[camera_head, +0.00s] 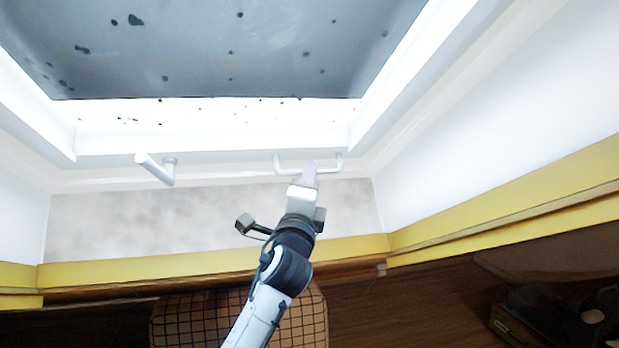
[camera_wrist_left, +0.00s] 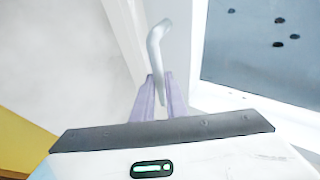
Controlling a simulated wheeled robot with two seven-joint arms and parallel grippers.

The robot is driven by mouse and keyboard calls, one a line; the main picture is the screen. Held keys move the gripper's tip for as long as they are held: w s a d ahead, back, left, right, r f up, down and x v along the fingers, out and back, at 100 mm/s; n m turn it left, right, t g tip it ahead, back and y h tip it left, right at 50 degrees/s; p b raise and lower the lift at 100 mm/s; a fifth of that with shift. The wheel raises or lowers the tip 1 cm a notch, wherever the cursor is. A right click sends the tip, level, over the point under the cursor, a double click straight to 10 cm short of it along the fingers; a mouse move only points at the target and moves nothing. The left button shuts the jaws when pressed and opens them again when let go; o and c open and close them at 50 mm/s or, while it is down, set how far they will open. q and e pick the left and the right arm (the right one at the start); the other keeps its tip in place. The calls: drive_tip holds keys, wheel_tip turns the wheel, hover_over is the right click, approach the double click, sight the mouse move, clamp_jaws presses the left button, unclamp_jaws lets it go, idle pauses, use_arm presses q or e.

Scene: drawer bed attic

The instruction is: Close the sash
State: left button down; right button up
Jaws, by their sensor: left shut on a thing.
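The window sash (camera_head: 210,142) is a white frame at the top of the head view, with a dark grey speckled pane (camera_head: 220,50) above it. A white bar handle (camera_head: 330,170) is on the lower edge, right of centre. My left gripper (camera_head: 309,174) reaches up from below and is shut on this handle. In the left wrist view the pale fingers (camera_wrist_left: 163,98) are on either side of the handle (camera_wrist_left: 157,45), whose bent end sticks up beyond them. My right gripper is not in view.
A second white handle (camera_head: 156,168) sits to the left on the same edge. A grey wall panel (camera_head: 130,228) and yellow trim (camera_head: 150,265) lie below. A checked woven item (camera_head: 185,320) stands at the bottom, and dark objects (camera_head: 560,315) are at the lower right.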

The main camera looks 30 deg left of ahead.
use_arm(q)
drive_tip(key=f, duration=0.1)
drive_tip(key=d+f, duration=0.1)
drive_tip(key=s+f+b, duration=0.1)
drive_tip(key=shift+d, duration=0.3)
drive_tip(key=c, duration=1.8)
unclamp_jaws()
drive_tip(key=shift+s, duration=0.1)
drive_tip(key=shift+o, duration=0.2)
drive_tip(key=shift+r, duration=0.15)
drive_tip(key=shift+s, duration=0.1)
drive_tip(key=b+v, duration=0.2)
drive_tip(key=v, duration=0.8)
drive_tip(key=shift+d, duration=0.1)
